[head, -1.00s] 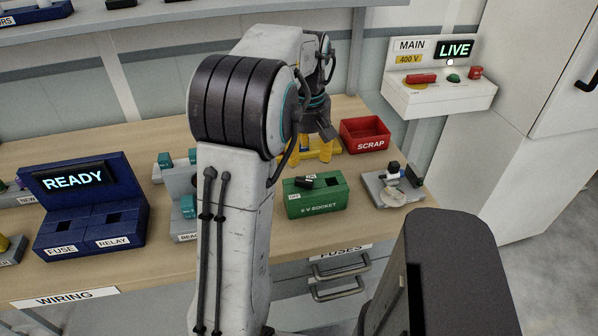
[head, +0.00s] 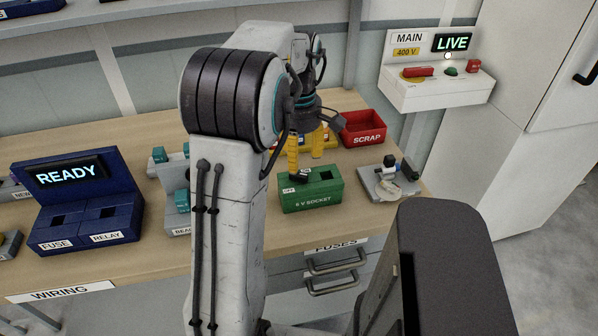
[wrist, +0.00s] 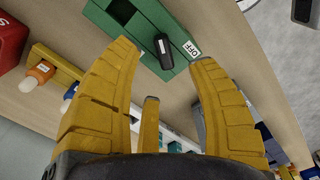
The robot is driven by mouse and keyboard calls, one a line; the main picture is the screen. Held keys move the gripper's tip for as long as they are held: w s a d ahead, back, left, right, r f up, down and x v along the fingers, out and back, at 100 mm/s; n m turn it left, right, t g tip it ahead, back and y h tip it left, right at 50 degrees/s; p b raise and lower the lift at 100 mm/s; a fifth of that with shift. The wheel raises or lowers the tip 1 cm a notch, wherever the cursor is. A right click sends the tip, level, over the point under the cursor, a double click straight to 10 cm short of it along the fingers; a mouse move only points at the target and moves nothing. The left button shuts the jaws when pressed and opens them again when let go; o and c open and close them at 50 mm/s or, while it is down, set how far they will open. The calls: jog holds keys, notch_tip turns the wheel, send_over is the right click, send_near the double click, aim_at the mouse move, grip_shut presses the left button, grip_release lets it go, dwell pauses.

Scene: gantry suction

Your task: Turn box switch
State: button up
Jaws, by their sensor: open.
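The green 5 V socket box (head: 313,193) stands on the bench, with a black switch knob (head: 299,177) on its top beside a white OFF label (head: 289,190). In the wrist view the knob (wrist: 163,52) is elongated and lies close to the OFF label (wrist: 192,49). My gripper (head: 306,160) points down over the box, its yellow fingers spread. In the wrist view my gripper (wrist: 168,56) is open and empty, the knob between its fingertips in the picture. I cannot tell whether a finger touches the knob. A dark square opening (head: 325,175) is at the box's right.
A red SCRAP bin (head: 364,130) is behind to the right. A grey fixture (head: 388,183) stands right of the box, a blue READY unit (head: 85,205) to the left. A wall panel (head: 435,92) reads MAIN 400 V, LIVE. Bench wood is bare behind the READY unit.

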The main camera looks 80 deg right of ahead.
aim_at(299, 172)
jog(key=shift+f, duration=2.75)
grip_shut()
